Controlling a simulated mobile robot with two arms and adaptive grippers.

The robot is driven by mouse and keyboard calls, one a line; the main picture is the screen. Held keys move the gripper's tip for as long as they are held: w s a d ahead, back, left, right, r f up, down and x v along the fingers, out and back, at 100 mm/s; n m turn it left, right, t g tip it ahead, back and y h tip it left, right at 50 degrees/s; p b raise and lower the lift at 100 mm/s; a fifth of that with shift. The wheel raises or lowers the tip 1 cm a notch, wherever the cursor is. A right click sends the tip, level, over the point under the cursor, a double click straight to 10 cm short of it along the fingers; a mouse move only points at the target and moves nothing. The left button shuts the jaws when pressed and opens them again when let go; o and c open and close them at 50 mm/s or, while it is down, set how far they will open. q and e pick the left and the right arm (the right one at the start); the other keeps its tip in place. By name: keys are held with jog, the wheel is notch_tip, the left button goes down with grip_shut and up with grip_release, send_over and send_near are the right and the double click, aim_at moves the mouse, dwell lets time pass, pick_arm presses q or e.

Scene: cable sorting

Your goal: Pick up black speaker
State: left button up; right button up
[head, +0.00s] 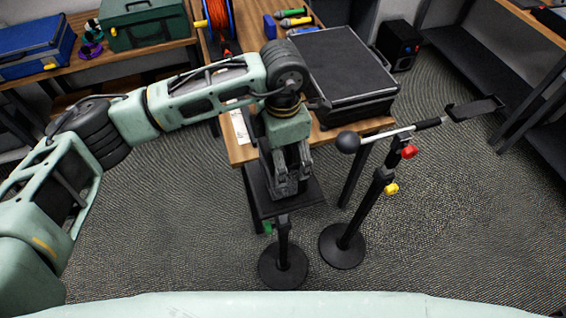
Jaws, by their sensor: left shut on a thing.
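My left gripper (290,188) points down over a small black stand platform (302,205) in front of the wooden table. It is shut on a dark boxy object (266,172), mostly hidden behind the fingers. This object looks black like a speaker, but I cannot make it out for certain, nor tell whether it touches the platform. A black speaker-like box (399,45) with small red and blue spots stands on the floor behind the table's right side, apart from my gripper. My right gripper is not in view.
A black boom stand (384,178) with red and yellow knobs stands close on the right. A large black case (340,65) lies on the wooden table (240,152). Blue (35,42) and green (145,24) cases sit on the left bench.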

pick_arm(q)
jog(key=c, duration=0.6)
jog(key=shift+w, duration=0.1)
jog(key=shift+c, duration=0.2)
jog(key=shift+r, duration=0.2)
